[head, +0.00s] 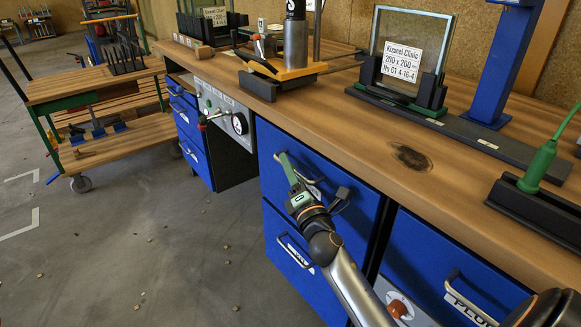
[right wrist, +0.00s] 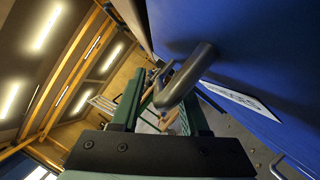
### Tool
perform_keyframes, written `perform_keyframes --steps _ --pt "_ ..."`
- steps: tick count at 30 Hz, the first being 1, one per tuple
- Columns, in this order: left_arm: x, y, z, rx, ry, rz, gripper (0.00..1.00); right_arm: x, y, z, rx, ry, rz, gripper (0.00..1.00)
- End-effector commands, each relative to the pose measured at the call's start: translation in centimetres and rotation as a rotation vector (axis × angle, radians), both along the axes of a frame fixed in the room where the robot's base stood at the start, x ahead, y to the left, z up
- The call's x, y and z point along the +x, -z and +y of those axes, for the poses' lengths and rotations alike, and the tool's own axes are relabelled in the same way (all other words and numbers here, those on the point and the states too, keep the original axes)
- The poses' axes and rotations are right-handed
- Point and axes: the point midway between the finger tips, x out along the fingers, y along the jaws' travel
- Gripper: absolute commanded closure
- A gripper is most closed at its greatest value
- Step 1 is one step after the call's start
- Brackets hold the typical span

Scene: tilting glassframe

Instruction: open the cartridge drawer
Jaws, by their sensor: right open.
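The blue upper drawer (head: 345,170) under the workbench has a grey bar handle (head: 281,157) and looks shut. Its white label is mostly covered by my right arm, so I cannot read it fully. My right gripper (head: 289,170) is at this handle, with its green fingers over part of it. In the right wrist view the handle (right wrist: 190,72) comes out of the blue front (right wrist: 250,45) and bends down between the open fingers of the gripper (right wrist: 160,98). I cannot tell if either finger touches it. My left gripper is not in view.
A lower blue drawer (head: 282,268) with its own handle is below, and another labelled drawer (head: 480,285) is at the right. The wooden bench top (head: 345,135) carries a glass frame (head: 410,45) and a green tool (head: 538,165). The floor (head: 190,255) in front is mostly clear.

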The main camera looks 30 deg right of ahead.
Motion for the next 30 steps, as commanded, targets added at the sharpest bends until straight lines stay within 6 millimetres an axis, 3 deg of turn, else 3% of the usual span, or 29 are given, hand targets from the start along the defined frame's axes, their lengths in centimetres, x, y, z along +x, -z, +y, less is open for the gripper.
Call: perform_keyframes --steps 8,19,30 --pt "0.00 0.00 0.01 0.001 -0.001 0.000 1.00 0.08 -0.01 -0.01 0.000 0.000 0.000 0.57" --pt "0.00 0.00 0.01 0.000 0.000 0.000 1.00 0.05 -0.01 0.00 0.000 0.000 0.000 0.99" --pt "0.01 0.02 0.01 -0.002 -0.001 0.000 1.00 0.04 0.00 0.01 0.000 0.000 0.000 1.00"
